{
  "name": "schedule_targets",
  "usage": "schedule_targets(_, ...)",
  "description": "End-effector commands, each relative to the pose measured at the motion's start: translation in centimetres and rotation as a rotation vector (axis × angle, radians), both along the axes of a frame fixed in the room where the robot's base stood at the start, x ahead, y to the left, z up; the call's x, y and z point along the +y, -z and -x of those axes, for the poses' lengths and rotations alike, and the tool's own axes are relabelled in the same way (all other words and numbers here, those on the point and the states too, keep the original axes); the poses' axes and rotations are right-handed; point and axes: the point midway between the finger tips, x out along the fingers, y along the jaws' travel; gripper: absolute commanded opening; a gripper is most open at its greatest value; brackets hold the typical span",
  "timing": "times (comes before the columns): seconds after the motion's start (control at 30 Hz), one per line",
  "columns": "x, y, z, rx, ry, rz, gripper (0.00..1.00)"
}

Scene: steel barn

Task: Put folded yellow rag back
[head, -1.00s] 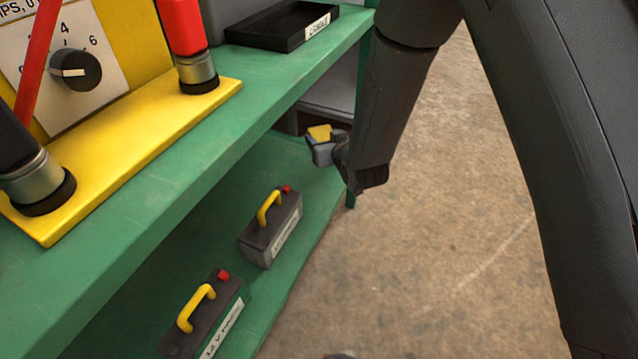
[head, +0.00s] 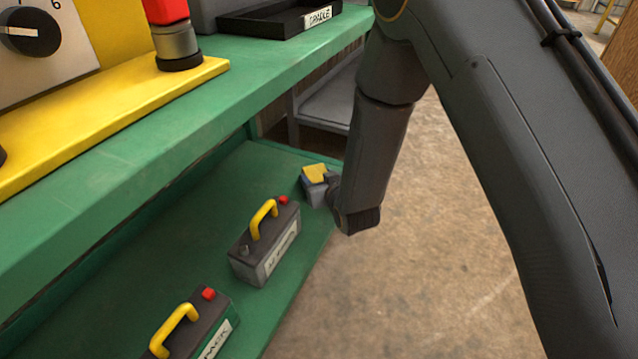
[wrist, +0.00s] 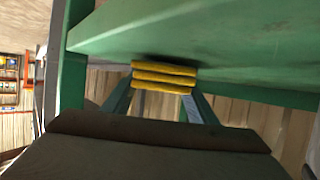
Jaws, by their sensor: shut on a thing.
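The folded yellow rag (head: 315,172) shows as a small yellow patch at my gripper in the head view. In the wrist view the rag (wrist: 163,77) is a stack of yellow folds between the two fingers. My gripper (head: 322,183) is shut on it, over the far right end of the green lower shelf (head: 190,210). I cannot tell whether the rag touches the shelf.
Two dark battery packs with yellow handles, one nearer (head: 188,328) and one farther (head: 265,240), stand on the lower shelf. The green upper top (head: 140,140) overhangs it and carries a black tray (head: 275,25). Open concrete floor (head: 450,240) lies to the right.

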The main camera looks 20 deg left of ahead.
Motion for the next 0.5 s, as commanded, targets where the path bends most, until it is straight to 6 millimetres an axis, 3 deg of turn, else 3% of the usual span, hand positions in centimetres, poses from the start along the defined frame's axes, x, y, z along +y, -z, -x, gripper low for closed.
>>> schedule_targets(0.43,0.04,0.87,-0.02,-0.002,0.0,-0.001,0.27)
schedule_targets(0.47,0.03,0.81,-0.01,-0.002,0.0,-0.001,0.58)
schedule_targets(0.5,0.04,0.8,-0.01,-0.002,0.0,-0.001,0.64)
